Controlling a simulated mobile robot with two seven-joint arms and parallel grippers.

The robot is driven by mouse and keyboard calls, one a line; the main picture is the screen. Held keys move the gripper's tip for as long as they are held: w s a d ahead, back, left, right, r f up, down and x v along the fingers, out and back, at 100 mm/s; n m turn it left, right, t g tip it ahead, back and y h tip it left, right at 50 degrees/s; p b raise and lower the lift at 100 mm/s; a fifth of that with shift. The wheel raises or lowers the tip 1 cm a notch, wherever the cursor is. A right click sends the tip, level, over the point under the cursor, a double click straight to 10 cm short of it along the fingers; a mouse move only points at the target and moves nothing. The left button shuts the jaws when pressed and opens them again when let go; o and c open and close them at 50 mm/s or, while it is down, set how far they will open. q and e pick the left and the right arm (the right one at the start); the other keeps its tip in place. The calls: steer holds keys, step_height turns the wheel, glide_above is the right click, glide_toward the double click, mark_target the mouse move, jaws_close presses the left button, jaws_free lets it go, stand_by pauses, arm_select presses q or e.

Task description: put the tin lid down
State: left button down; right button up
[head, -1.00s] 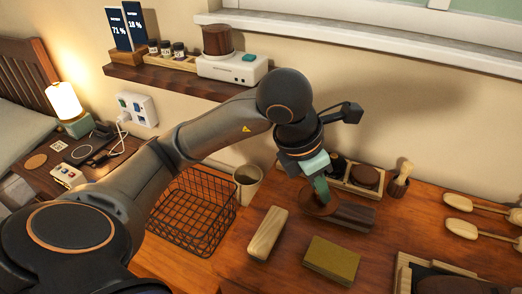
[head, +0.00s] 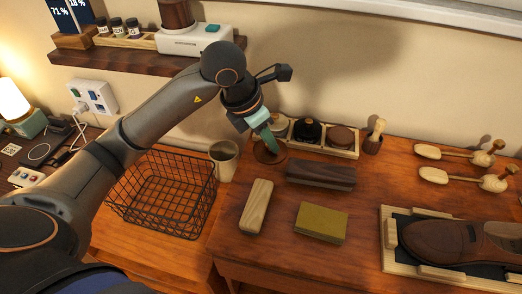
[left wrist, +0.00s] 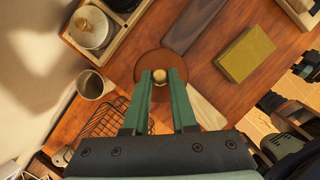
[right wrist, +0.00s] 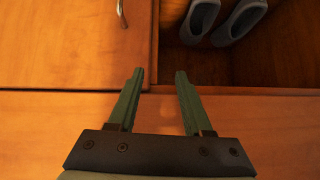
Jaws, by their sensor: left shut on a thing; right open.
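The tin lid is a round brown disc with a brass knob. My left gripper (left wrist: 160,78) is shut on the knob and holds the lid (left wrist: 146,62) flat. In the head view the lid (head: 268,153) is at the table's back left, left of the dark brush (head: 320,174) and in front of the tin tray. I cannot tell whether its underside touches the table. The left gripper (head: 268,143) points down onto it. My right gripper (right wrist: 160,80) is open and empty, seen only in the right wrist view, above wooden furniture fronts.
A wooden tray of tins (head: 346,152) stands at the back. A pale wood block (head: 257,206) and an olive block (head: 321,222) lie in front. A cup (head: 224,160) and wire basket (head: 165,195) are left. Bare table shows between the blocks and the shoe tray (head: 391,235).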

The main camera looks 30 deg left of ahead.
mark_target(262, 151)
arm_select(q)
steer(key=w+a+f, duration=0.2)
steer(key=f, duration=0.1)
steer(key=a+f, duration=0.1)
steer(key=f, duration=0.1)
steer(key=shift+w+f, duration=0.1)
steer(key=shift+w, duration=0.3)
steer(key=f, duration=0.3)
steer(key=shift+w+a+f, duration=0.1)
steer(key=shift+w+f, duration=0.1)
steer(key=shift+f, duration=0.1)
steer(key=shift+f, duration=0.2)
steer(key=c, duration=0.7)
jaws_free()
steer(key=shift+r, duration=0.2)
